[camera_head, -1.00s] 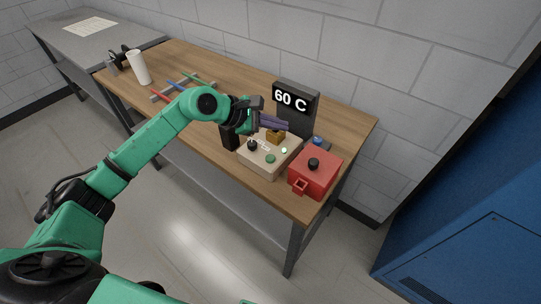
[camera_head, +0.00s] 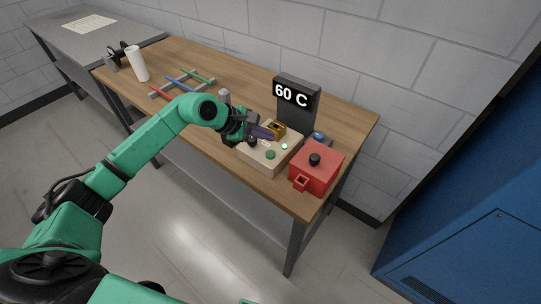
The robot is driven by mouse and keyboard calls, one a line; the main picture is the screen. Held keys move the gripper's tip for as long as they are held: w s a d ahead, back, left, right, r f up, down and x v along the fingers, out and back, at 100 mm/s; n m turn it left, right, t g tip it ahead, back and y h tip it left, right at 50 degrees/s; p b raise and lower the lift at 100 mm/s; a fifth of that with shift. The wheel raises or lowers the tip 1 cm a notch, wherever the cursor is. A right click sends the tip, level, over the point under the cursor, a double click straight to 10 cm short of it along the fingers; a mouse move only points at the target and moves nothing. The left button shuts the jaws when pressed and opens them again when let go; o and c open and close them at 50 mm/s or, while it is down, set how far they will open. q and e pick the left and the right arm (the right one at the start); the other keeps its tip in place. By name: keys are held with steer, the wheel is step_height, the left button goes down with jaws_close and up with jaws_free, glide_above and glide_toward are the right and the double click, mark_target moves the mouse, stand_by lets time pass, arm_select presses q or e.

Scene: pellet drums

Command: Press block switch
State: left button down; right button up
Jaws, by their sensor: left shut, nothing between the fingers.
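A beige control box (camera_head: 258,163) stands near the front right of the wooden table. On top it has a brass-coloured block (camera_head: 278,128), a green button (camera_head: 271,155), a small lit pale-green lamp (camera_head: 284,146) and a dark knob (camera_head: 252,141) partly hidden by my gripper. I cannot tell whether the fingertips touch the block. A dark display (camera_head: 292,94) behind the box reads "60 C". My right gripper is not in view.
A red box (camera_head: 316,172) with a black knob stands right of the beige box, a blue item (camera_head: 319,137) behind it. A grey cylinder (camera_head: 225,96) stands behind my gripper. Coloured rods (camera_head: 178,85) lie on a rack; a white cylinder (camera_head: 137,64) stands far left.

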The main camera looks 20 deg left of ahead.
mark_target(266, 154)
arm_select(q)
steer(key=shift+f+b, duration=1.45)
steer(key=shift+f, duration=0.55)
steer(key=shift+r, duration=0.1)
steer(key=shift+f+b, duration=0.45)
steer(key=shift+b, duration=0.2)
steer(key=shift+f+b, duration=0.5)
steer(key=shift+b, duration=0.1)
stand_by(0.6)
steer(key=shift+r, duration=0.15)
steer(key=shift+r+p, duration=0.35)
steer(key=shift+r, duration=0.4)
